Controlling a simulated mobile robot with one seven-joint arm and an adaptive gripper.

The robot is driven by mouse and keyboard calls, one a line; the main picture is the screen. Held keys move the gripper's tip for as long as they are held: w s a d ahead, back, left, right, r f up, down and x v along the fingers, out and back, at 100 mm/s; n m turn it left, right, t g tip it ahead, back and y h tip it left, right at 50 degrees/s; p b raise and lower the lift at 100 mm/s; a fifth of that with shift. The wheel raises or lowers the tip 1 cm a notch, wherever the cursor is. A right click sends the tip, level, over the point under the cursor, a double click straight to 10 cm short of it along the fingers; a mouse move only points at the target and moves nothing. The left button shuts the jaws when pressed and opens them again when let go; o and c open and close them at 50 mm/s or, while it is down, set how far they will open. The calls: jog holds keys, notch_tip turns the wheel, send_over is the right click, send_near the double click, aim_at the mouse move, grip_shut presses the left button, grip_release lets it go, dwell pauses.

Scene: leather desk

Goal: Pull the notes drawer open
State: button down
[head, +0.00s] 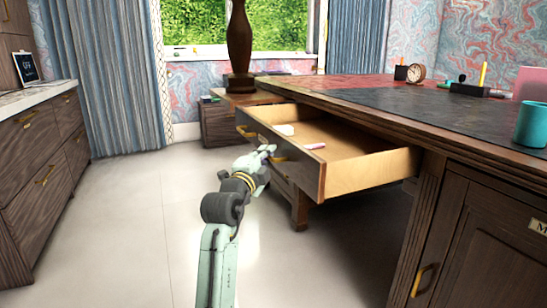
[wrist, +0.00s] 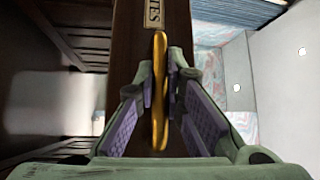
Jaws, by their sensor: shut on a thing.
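The notes drawer (head: 312,180) is drawn far out of the desk, its wooden interior showing from above. In the wrist view its dark front (wrist: 130,45) carries a plate (wrist: 152,14) on which only the letters "TES" can be read. My gripper (head: 268,150) is at the drawer's front. In the wrist view my gripper (wrist: 161,82) is shut on the gold handle (wrist: 160,50), with a finger on each side of the bar. The fingers partly hide the handle's sides.
A white item (head: 285,129) and a pink item (head: 315,146) lie in the drawer. A teal mug (head: 531,124) and a clock (head: 416,73) stand on the desk (head: 385,100). A cabinet (head: 45,145) stands left; open floor (head: 150,215) lies between.

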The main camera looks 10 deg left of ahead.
dwell(0.3)
jog(key=c, duration=1.7)
grip_release()
jog(key=shift+a, duration=0.1)
jog(key=shift+o, duration=0.2)
jog(key=shift+r, duration=0.1)
